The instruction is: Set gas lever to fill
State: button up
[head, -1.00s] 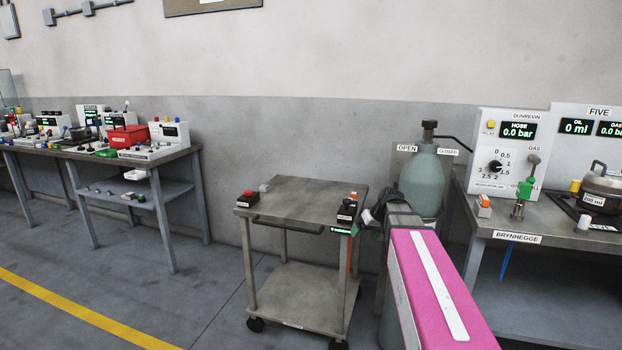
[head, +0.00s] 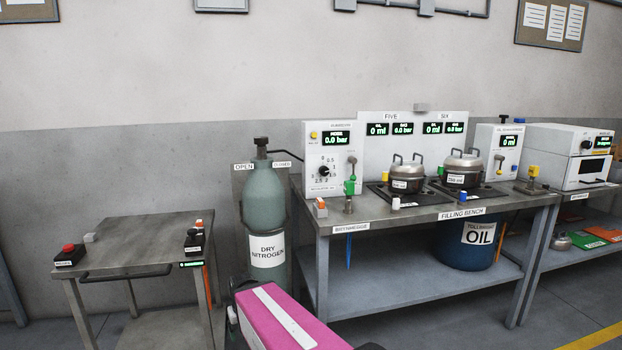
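The gas lever (head: 351,166) is on the right side of the white Dunrevin panel (head: 318,180) at the left end of the filling bench (head: 461,221). It has a grey round knob and stands roughly upright, with a green part (head: 349,187) just below it. Its position labels are too small to read. The panel's hose display (head: 336,138) reads 0.0 bar, with a black regulator dial (head: 323,171) below it. My pink arm link shows at the bottom, in front of the bench and well short of the lever. My gripper cannot be made out.
A dry nitrogen cylinder (head: 265,200) stands left of the bench, before an open/closed sign. A grey cart (head: 140,240) is further left. Two metal pots (head: 407,172) (head: 464,168) stand on the bench. An oil drum (head: 468,250) is underneath. Some floor shows at the lower right.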

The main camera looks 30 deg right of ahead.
aim_at(352, 159)
jog(key=z, duration=1.25)
